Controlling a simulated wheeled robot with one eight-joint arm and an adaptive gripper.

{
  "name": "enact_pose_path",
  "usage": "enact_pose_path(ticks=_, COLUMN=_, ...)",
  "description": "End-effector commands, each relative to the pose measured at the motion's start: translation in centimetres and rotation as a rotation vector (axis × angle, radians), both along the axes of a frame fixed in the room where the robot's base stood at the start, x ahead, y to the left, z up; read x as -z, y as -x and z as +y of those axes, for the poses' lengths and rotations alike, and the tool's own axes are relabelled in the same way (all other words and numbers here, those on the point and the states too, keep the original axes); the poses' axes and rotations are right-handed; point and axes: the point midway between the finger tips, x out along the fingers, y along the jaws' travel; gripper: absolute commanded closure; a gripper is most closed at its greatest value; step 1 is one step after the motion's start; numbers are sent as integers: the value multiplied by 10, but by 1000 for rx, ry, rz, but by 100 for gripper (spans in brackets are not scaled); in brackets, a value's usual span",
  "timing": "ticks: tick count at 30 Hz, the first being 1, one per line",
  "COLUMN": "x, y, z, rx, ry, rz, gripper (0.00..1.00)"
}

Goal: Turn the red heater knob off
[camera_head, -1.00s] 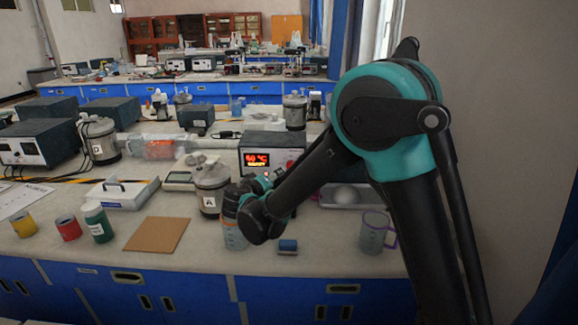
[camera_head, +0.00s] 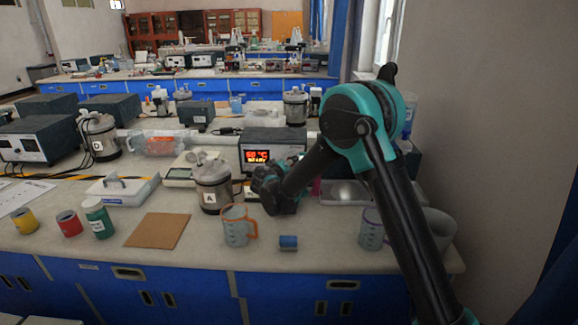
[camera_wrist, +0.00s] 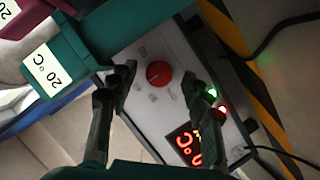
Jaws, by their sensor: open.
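The heater (camera_head: 273,141) is a grey box with a lit red display on its front, on the bench in the head view. In the wrist view its front panel (camera_wrist: 150,110) shows the red round knob (camera_wrist: 158,74), with small marks around it. My gripper (camera_wrist: 165,80) is open, with one dark finger on the left of the knob and the other on its right. The knob lies between the fingertips, and I cannot tell whether they touch it. In the head view my arm hides the knob, and my gripper's fingers are hidden against the heater.
A metal canister (camera_head: 212,187) marked A and an orange-handled beaker (camera_head: 238,226) stand left of my arm. A purple-handled beaker (camera_head: 373,230) stands right, near a tray (camera_head: 346,192).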

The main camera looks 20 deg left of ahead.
Motion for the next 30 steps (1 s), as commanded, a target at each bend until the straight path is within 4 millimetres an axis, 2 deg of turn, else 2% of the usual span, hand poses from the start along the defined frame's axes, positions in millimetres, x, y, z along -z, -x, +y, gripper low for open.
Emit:
enact_pose_path(ticks=11, x=2, y=-6, z=-1, rx=1, ry=0, rz=1, gripper=51)
enact_pose_path(ticks=23, x=2, y=-6, z=-1, rx=0, ry=-1, rz=0, gripper=99)
enact_pose_path(ticks=26, x=2, y=-6, z=0, rx=0, ry=9, rz=-3, gripper=100)
enact_pose_path(ticks=30, x=4, y=-5, z=1, rx=-1, ry=126, rz=-33, gripper=100)
